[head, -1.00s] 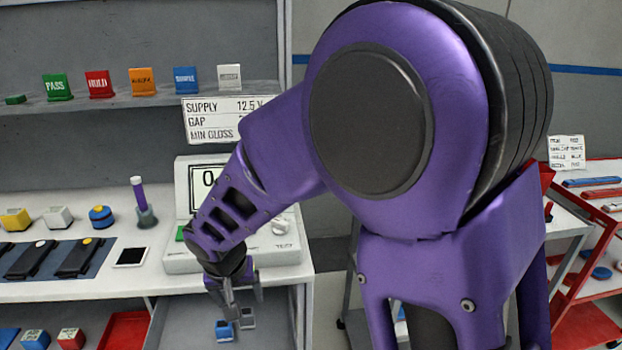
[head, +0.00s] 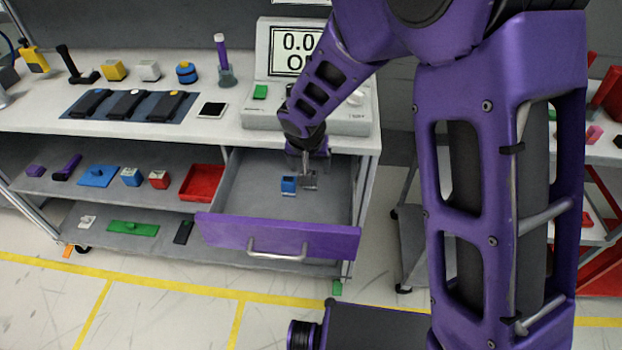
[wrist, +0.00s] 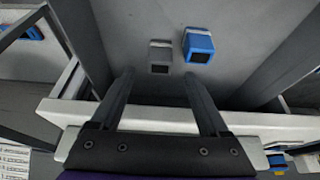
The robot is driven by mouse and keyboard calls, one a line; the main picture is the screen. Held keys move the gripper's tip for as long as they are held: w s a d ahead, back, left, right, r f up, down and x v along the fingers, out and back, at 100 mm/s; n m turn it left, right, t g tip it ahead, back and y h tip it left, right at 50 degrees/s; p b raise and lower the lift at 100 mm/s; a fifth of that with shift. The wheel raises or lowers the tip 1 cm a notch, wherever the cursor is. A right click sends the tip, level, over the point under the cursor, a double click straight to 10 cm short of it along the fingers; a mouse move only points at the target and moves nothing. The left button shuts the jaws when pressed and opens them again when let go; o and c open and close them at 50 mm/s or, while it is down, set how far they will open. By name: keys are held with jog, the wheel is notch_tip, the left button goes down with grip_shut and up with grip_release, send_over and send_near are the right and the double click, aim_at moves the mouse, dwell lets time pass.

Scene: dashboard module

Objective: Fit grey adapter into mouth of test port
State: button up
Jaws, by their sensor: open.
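The grey adapter (head: 309,181) is a small block in the open drawer. In the wrist view the grey adapter (wrist: 159,55) lies ahead of the fingertips, roughly centred between them. My gripper (head: 307,168) points down into the drawer above it. The wrist view shows my gripper (wrist: 159,76) open, with nothing between its fingers. The tester (head: 262,117) stands on the bench above the drawer, with a screen and a green block on its left. My arm covers part of it, and I cannot make out the test port's mouth.
A blue block (head: 289,186) of similar shape sits close to the grey adapter's left in the head view. The drawer's purple front (head: 277,236) is pulled out. A red tray (head: 201,183) and several small parts lie on the shelves to the left.

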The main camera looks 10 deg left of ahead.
jog(key=x, duration=0.5)
jog(key=shift+f+b, duration=0.3)
jog(key=shift+b, duration=0.1)
jog(key=shift+c, duration=0.3)
grip_shut()
